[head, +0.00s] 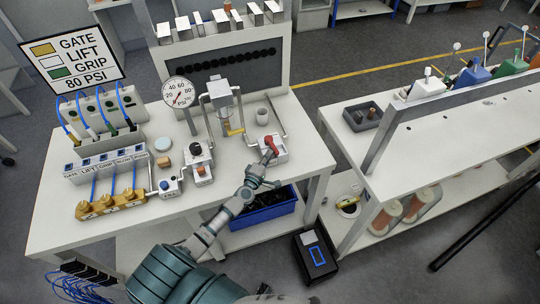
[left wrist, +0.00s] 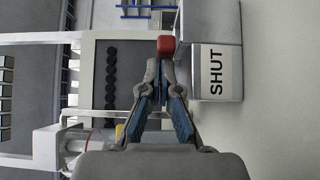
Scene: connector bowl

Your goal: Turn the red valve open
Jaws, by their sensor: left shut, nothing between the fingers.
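The red valve (head: 270,143) has a red handle on a small pale block near the right end of the left bench. In the left wrist view the red handle end (left wrist: 166,45) shows just past the fingertips, beside a box face marked SHUT (left wrist: 215,73). My left gripper (head: 264,164) reaches up to the valve from the front. In the wrist view its fingers (left wrist: 160,68) are closed with nothing between them. I cannot tell whether they touch the handle. My right gripper is in neither view.
A gauge (head: 179,92) and a clear cylinder in a frame (head: 224,100) stand left of the valve. A small grey cup (head: 262,116) is behind it. A blue bin (head: 262,209) sits below the bench. A second bench (head: 440,135) stands to the right across a gap.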

